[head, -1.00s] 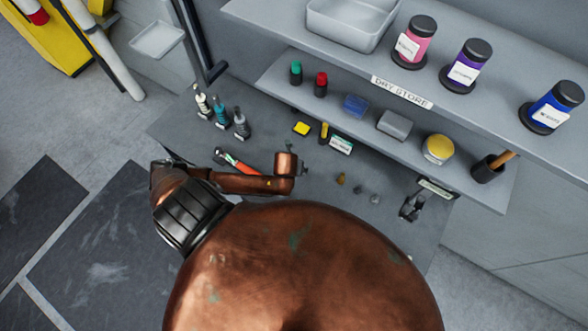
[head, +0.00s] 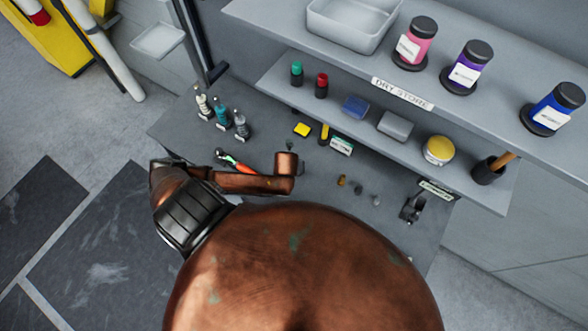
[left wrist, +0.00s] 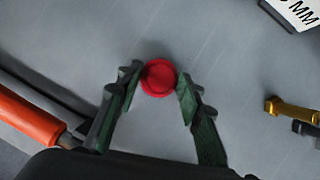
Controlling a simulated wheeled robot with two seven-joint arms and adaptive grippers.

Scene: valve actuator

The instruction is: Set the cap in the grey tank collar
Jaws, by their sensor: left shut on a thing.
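In the left wrist view my left gripper (left wrist: 158,88) has its green-padded fingers closed around a round red cap (left wrist: 159,77), which sits between the fingertips. The cap is seen from above, with grey bench surface behind it. I cannot tell its height above the bench. In the head view my copper left arm reaches over the bench, and its gripper and the cap are hidden behind the arm. I cannot make out a grey tank collar for certain in either view. My right gripper is not in view.
An orange-handled tool (head: 240,166) lies by my left arm; it also shows in the left wrist view (left wrist: 28,118). A small brass piece (left wrist: 292,108) lies to the right. Small bottles (head: 222,118) stand at the bench's left. The shelf (head: 290,92) overhangs the bench's back.

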